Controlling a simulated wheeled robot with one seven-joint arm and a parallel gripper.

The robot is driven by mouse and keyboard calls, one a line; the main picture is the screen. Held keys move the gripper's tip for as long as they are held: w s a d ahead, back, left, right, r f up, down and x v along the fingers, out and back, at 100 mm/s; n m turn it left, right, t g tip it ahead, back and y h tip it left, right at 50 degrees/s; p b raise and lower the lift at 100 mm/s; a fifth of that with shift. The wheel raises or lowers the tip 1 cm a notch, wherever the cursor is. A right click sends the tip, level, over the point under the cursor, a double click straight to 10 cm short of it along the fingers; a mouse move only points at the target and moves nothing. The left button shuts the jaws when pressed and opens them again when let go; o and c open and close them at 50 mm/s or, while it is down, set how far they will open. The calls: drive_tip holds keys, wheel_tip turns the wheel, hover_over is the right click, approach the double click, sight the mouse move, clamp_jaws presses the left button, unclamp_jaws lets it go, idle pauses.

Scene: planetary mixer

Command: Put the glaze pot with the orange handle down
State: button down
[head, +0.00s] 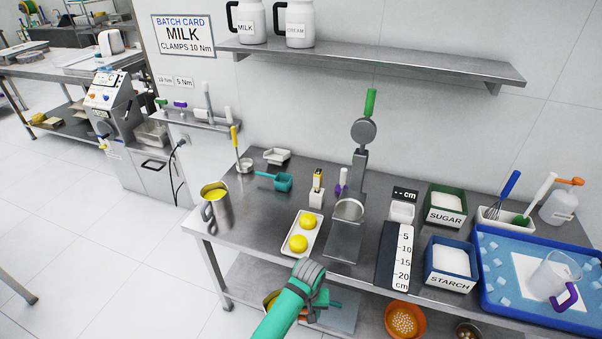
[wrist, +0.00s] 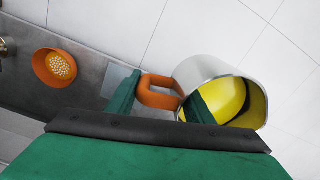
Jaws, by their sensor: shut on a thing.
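The glaze pot (wrist: 208,68) is a steel pot with yellow inside. Its orange handle (wrist: 158,101) sits between the green fingers of my gripper (wrist: 160,103) in the wrist view. My gripper is shut on this handle. In the head view my gripper (head: 322,303) is low at the table's front, by the lower shelf, and my arm hides most of the pot. A bit of yellow and steel, likely the pot (head: 270,299), shows left of the arm. Whether the pot's base touches anything is hidden.
A pale square plate (head: 342,316) lies on the lower shelf (head: 247,275); an orange bowl (head: 404,320) of pale beads stands to its right. Above, the steel table (head: 262,222) holds a steel yellow-filled jug (head: 219,212) and a tray (head: 313,225) with two yellow domes.

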drive_tip(key=shift+s+a+f, duration=0.15)
drive_tip(key=shift+s+f, duration=0.35)
drive_tip(key=shift+s, duration=0.2)
drive_tip(key=shift+s+a+f, duration=0.15)
drive_tip(key=shift+s+f, duration=0.35)
drive_tip(key=shift+s, duration=0.15)
